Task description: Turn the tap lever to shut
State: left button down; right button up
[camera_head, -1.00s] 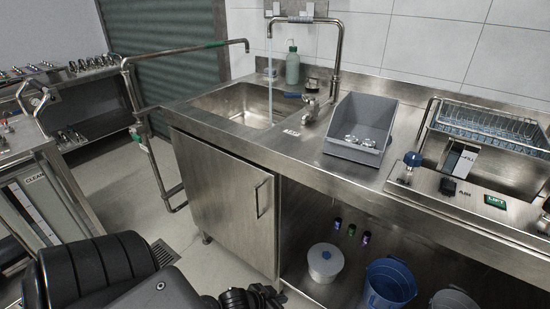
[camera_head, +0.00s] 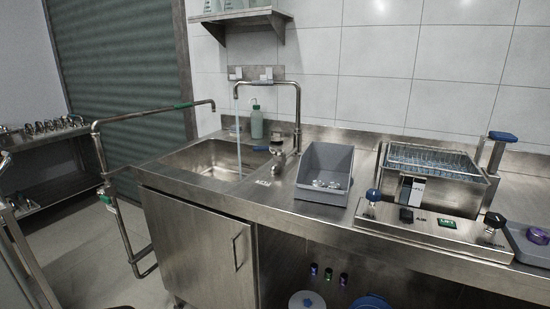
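The tall steel tap (camera_head: 298,105) stands at the back right of the sink (camera_head: 213,158), its spout bent over to the left. A thin stream of water (camera_head: 237,130) runs from the spout into the basin. A lever with a blue handle (camera_head: 262,148) points left from the small tap body (camera_head: 279,158) near the sink's right rim. Neither of my grippers is in view.
A green bottle (camera_head: 256,122) stands behind the basin. A grey bin (camera_head: 324,174) of small parts sits right of the tap. A wire rack (camera_head: 437,160) and control panel (camera_head: 435,227) are farther right.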

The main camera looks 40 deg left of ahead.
aim_at(280, 152)
jog(key=z, duration=0.85)
jog(key=k, duration=1.15)
jog(key=z, duration=0.35)
jog(key=i, duration=1)
jog(key=u, duration=1.45)
jog(key=i, duration=1)
jog(key=u, duration=1)
